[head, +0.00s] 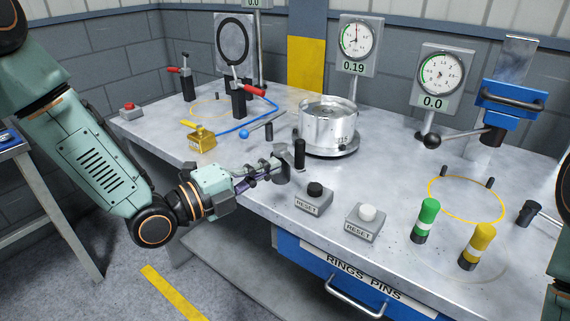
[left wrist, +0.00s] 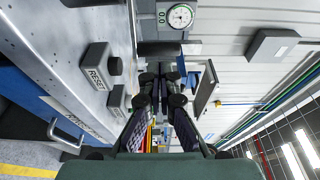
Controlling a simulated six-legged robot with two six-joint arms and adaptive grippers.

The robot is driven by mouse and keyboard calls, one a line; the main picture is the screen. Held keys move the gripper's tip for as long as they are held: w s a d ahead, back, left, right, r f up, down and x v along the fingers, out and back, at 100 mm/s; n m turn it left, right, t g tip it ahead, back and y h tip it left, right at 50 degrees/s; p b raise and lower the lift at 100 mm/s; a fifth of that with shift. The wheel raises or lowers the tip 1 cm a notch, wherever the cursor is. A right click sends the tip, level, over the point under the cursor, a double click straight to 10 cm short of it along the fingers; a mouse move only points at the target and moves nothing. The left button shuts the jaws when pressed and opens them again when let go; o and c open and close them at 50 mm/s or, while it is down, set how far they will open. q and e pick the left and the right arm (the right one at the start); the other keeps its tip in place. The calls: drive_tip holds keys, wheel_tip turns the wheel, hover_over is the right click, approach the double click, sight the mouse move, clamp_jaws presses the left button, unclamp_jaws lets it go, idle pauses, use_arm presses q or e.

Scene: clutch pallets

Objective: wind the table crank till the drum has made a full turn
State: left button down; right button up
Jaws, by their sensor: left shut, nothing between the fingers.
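A shiny metal drum (head: 328,125) stands on a dark round base at the middle of the table, with small dark marks low on its side. An upright black handle (head: 300,153), seemingly the crank's, stands near the table's front edge, in front of the drum. My left gripper (head: 280,170) is shut and empty, just left of this handle; whether they touch is unclear. The gripper (left wrist: 160,85) also shows in the left wrist view, where the crank is not clearly made out. My right gripper is not in view.
A gauge (head: 357,40) behind the drum reads 0.19; another gauge (head: 441,74) reads 0.0. A black-button reset box (head: 313,199) and a white-button one (head: 364,223) sit right of the gripper. A yellow padlock-like block (head: 201,138) lies left. Green (head: 426,221) and yellow (head: 478,246) cylinders stand right.

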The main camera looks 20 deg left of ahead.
sight(298, 156)
use_arm(q)
drive_tip(key=x, duration=0.2)
drive_tip(key=shift+w+d, duration=0.15)
drive_tip(key=shift+w, duration=0.2)
drive_tip(key=shift+b+x, duration=0.3)
drive_tip(key=shift+x, duration=0.5)
drive_tip(key=shift+s, duration=0.1)
drive_tip(key=shift+d, duration=0.1)
drive_tip(key=shift+f+y+b, duration=0.1)
drive_tip(key=shift+y+b, duration=0.2)
drive_tip(key=shift+d+n+t, duration=0.25)
drive_tip(key=shift+n+t, duration=0.05)
